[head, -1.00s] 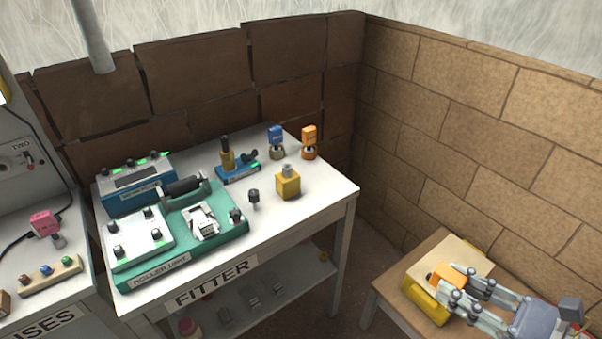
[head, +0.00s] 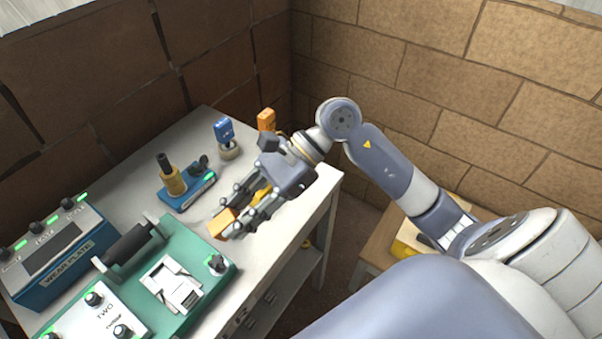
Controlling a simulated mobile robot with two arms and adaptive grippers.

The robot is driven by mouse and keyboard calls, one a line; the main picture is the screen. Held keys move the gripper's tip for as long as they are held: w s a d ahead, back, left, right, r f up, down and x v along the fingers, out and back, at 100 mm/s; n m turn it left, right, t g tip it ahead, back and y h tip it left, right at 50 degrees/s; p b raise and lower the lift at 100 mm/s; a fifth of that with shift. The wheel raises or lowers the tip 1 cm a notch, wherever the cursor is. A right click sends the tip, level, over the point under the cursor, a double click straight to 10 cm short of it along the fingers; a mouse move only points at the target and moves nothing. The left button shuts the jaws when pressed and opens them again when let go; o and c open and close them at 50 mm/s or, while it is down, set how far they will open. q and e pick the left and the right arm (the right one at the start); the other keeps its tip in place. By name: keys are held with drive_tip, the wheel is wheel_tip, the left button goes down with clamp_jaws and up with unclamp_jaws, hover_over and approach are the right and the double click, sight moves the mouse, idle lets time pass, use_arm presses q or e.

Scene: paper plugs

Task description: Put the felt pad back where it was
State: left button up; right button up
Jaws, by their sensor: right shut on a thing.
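My right gripper (head: 236,219) reaches in from the right, over the front right part of the fitter table (head: 130,195). It is shut on a small orange block (head: 220,224), just right of the green roller unit (head: 150,232). The fingers partly cover the block, and I cannot tell whether it touches the table. I cannot tell for sure whether this block is the felt pad. A yellow block (head: 263,187) is mostly hidden behind the gripper. My left gripper is not in view.
A blue stand with a yellow-brown bottle (head: 173,176), a blue-topped piece (head: 224,131) and an orange-topped piece (head: 267,120) stand toward the back. A blue box (head: 50,262) is at left. A wooden side table (head: 371,250) stands at right, partly behind my arm.

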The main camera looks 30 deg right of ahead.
drive_tip(key=n+g+h, duration=0.1)
drive_tip(key=s+f+n+g+h, duration=0.1)
drive_tip(key=shift+s+a+n, duration=0.1)
drive_tip(key=shift+a+n, duration=0.2)
drive_tip(key=d+f+n+t+h+b, duration=0.1)
drive_tip(key=d+f+n+t+h, duration=0.35)
drive_tip(key=d+n+h, duration=0.8)
drive_tip(key=w+d+p, duration=0.1)
drive_tip(key=w+d, duration=0.2)
drive_tip(key=w, duration=0.1)
drive_tip(key=w+d+f+m+y+p, duration=0.1)
drive_tip(key=w+d+p, duration=0.1)
drive_tip(key=w+d, duration=0.2)
drive_tip(key=w+d+f+m+g+y+p, duration=0.1)
drive_tip(key=w+d, duration=0.2)
drive_tip(key=w, duration=0.2)
drive_tip(key=shift+w+d+f+y, duration=0.2)
drive_tip(key=shift+w+d+y, duration=0.05)
drive_tip(key=shift+w+d, duration=0.1)
drive_tip(key=shift+f+p, duration=1.1)
drive_tip(key=shift+f, duration=0.65)
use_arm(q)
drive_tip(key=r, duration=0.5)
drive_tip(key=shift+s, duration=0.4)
use_arm(e)
drive_tip(key=shift+w, duration=0.1)
drive_tip(key=shift+f, duration=0.1)
